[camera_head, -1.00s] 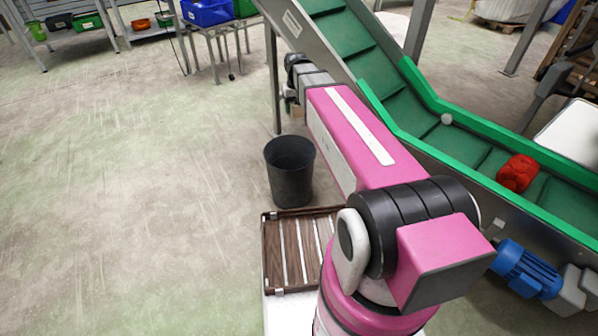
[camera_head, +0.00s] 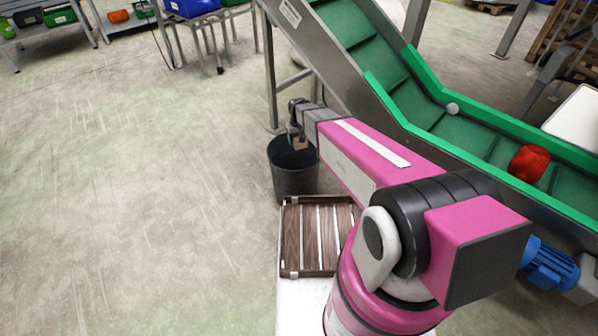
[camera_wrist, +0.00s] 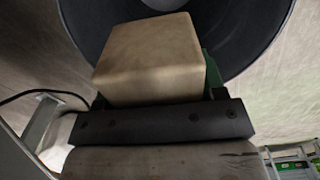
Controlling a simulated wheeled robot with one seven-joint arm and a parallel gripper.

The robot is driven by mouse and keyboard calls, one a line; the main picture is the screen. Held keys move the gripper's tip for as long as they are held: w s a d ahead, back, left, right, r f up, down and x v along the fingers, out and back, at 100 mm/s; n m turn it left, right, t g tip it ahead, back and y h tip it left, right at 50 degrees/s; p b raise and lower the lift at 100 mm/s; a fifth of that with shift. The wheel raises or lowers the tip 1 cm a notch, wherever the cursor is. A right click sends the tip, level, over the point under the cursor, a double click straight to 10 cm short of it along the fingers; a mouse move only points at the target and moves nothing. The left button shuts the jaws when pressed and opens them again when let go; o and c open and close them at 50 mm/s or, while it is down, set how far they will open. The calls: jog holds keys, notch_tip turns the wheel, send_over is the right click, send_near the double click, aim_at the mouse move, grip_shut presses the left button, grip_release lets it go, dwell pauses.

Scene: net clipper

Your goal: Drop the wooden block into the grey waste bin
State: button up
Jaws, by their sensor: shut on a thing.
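The wooden block (camera_wrist: 150,60) is large in the wrist view, held at the end of my gripper (camera_wrist: 152,90). In the head view a small part of the block (camera_head: 299,146) shows below my gripper (camera_head: 296,132), at the bin's far rim. My gripper is shut on the block. The grey waste bin (camera_head: 294,180) stands on the floor, dark and open at the top. In the wrist view the bin's dark inside (camera_wrist: 100,25) lies behind the block. The block's exact height over the rim is hard to tell.
A slatted wooden tray (camera_head: 318,273) sits in front of the bin. A green conveyor (camera_head: 400,90) with a red object (camera_head: 529,163) and a small pale ball (camera_head: 452,109) slopes along the right. Its metal leg (camera_head: 271,80) stands behind the bin. The floor at left is clear.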

notch_tip(320, 180, down, 6)
jog(key=shift+f, duration=0.1)
dwell(0.5)
jog(key=o, duration=1.1)
jog(key=shift+c, duration=0.2)
notch_tip(320, 180, up, 11)
jog(key=shift+f, duration=0.1)
